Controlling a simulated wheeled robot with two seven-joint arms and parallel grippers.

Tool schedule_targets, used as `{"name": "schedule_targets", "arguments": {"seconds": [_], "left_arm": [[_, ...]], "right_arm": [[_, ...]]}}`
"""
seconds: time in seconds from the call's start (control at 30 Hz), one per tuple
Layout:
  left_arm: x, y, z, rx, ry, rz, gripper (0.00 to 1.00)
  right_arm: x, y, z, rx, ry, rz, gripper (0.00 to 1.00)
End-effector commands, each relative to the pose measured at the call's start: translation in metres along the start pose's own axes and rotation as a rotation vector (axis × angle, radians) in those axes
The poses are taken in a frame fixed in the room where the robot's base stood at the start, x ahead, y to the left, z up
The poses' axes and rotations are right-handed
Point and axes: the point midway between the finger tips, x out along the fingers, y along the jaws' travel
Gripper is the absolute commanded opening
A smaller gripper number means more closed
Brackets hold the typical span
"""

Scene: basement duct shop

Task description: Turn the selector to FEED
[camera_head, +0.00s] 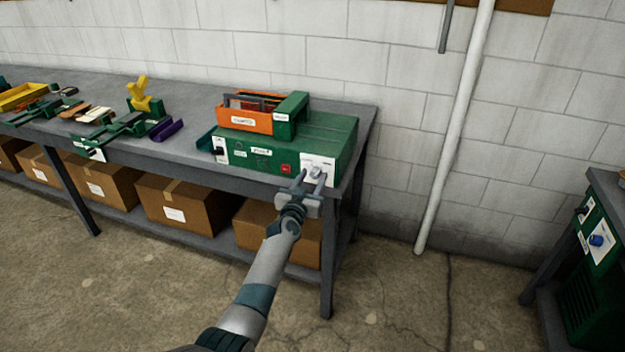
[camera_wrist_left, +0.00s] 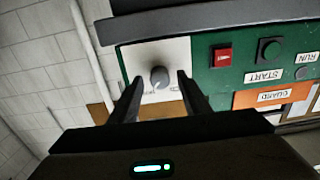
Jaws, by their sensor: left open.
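The selector is a round grey knob (camera_head: 315,172) on a white plate at the right end of the green machine's front. In the left wrist view the knob (camera_wrist_left: 160,77) shows on its white plate (camera_wrist_left: 135,57), and the lettering there is too small to read. My left gripper (camera_head: 310,179) is open, with its fingers pointing at the plate. In the left wrist view its fingertips (camera_wrist_left: 158,84) stand to either side of the knob with gaps. I cannot tell whether they reach around it. My right gripper is not in view.
The green machine (camera_head: 340,140) stands on a grey bench (camera_head: 366,108). A red button (camera_wrist_left: 222,57) and a dark START button (camera_wrist_left: 269,51) sit beside the selector. An orange part (camera_head: 230,117) is on top. Another green cabinet (camera_head: 600,265) with a blue knob stands at far right.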

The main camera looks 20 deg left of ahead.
Motion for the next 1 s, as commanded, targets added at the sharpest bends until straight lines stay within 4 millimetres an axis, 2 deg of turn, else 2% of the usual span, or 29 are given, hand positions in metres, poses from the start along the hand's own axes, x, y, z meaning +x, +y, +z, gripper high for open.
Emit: {"name": "schedule_targets", "arguments": {"seconds": [0.3,0.33,0.5,1.0], "left_arm": [[0.0016,-0.0002,0.0003,0.0,-0.001,0.0,0.43],[0.0016,-0.0002,0.0003,0.0,-0.001,0.0,0.41],[0.0015,-0.0002,0.0003,0.0,-0.001,0.0,0.02],[0.0014,-0.0003,0.0004,-0.074,-0.001,0.0,0.02]], "right_arm": [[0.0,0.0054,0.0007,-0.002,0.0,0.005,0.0],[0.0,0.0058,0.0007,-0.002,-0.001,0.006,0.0],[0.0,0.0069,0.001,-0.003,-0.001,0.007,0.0],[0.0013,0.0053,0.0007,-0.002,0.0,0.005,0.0]]}}
